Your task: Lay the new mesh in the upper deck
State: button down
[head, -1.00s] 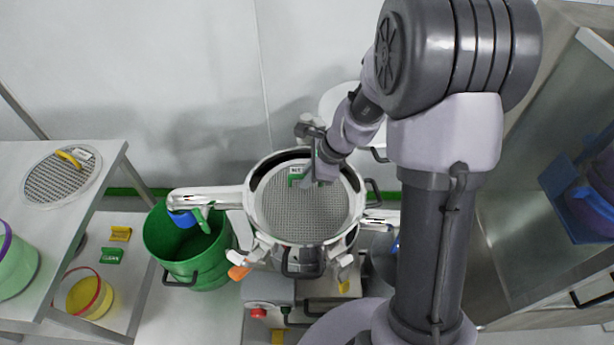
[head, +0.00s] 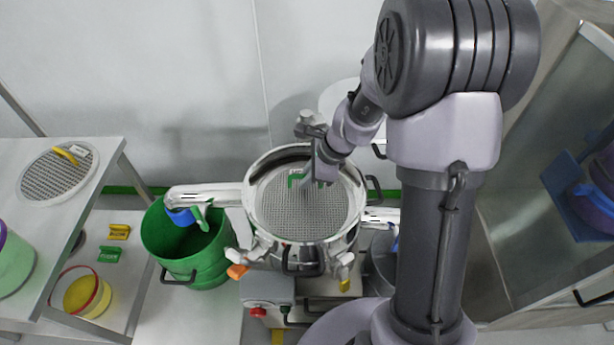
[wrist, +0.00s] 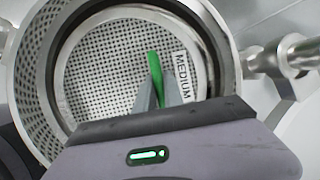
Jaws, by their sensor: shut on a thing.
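The new mesh (head: 300,215) is a round grey perforated disc with a green handle (wrist: 154,68) and a white label reading MEDIUM (wrist: 184,78). It lies within the round steel wall of the upper deck (head: 262,165) of the sifter in the head view. My gripper (head: 318,180) is over the upper right part of the disc, shut on the green handle.
Another mesh with a yellow handle (head: 57,178) lies on the left table. A green bin (head: 185,255) stands left of the sifter, under a steel spout (head: 200,196). Clamps (head: 265,255) stand around the deck's front. A blue item (head: 580,205) is at the right.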

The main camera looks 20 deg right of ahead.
jog(key=shift+f+b, duration=0.3)
jog(key=shift+f, duration=0.15)
jog(key=c, duration=1.4)
grip_release()
jog(key=shift+s+r, duration=0.1)
jog(key=shift+o, duration=0.2)
jog(key=p+v, duration=0.7)
jog(key=v, duration=1)
jog(key=shift+r+p, duration=0.2)
jog(key=shift+p, duration=0.1)
